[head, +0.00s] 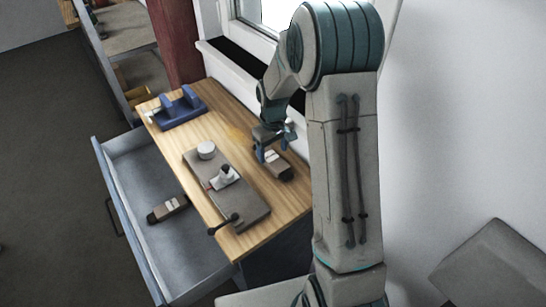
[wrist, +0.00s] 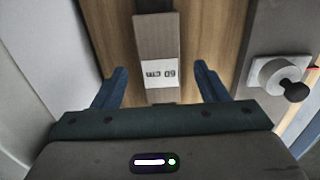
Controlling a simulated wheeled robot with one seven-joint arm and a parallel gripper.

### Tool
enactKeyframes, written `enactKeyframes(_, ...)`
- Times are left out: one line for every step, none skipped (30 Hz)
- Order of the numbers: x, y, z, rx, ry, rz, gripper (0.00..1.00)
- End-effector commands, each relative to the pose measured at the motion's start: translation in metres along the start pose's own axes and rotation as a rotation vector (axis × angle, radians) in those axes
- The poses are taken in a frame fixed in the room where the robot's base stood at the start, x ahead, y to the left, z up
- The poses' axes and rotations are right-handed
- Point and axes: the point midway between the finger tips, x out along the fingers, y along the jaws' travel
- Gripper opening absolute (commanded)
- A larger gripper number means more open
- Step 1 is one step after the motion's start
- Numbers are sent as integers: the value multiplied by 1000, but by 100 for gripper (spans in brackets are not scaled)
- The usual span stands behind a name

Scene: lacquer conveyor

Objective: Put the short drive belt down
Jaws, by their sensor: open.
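A grey-brown boxy piece with a white printed label (head: 279,167) lies on the wooden bench top beside the wall, and it also shows in the wrist view (wrist: 157,38). It may be the packaged short drive belt, but no bare belt shows and I cannot read the label fully. My gripper (head: 267,148) is right at this piece. In the wrist view my gripper (wrist: 161,84) has its two blue fingers apart, one on each side of the piece, with gaps between. A similar labelled piece (head: 167,209) lies in the open drawer.
The wooden bench (head: 227,116) carries a grey-brown plate (head: 255,208) with a white drum (head: 206,150), a white part with a dark knob (head: 224,177) and a dark crank handle (head: 222,224). A blue stand (head: 180,107) is at the far end. The open drawer (head: 150,251) juts out left.

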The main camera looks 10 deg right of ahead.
Motion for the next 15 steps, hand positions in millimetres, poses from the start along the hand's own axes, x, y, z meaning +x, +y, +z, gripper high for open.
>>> enactKeyframes(-13,1,-2,0,7,3,67)
enactKeyframes(-20,1,-2,1,8,3,67)
enactKeyframes(-29,0,-1,1,7,2,67)
enactKeyframes(-35,0,-1,1,6,2,67)
enactKeyframes(-41,0,-1,1,6,2,67)
enactKeyframes(-49,0,-1,1,6,2,67)
enactKeyframes(-54,0,-1,1,6,2,67)
enactKeyframes(-59,0,-1,1,5,1,67)
enactKeyframes(-65,0,-1,1,5,2,67)
enactKeyframes(-69,0,-1,1,4,1,67)
enactKeyframes(-72,0,-1,1,3,1,67)
enactKeyframes(-76,0,-1,1,3,1,67)
enactKeyframes(-78,0,-1,1,3,1,67)
enactKeyframes(-80,0,0,1,2,1,67)
enactKeyframes(-83,0,1,3,3,2,67)
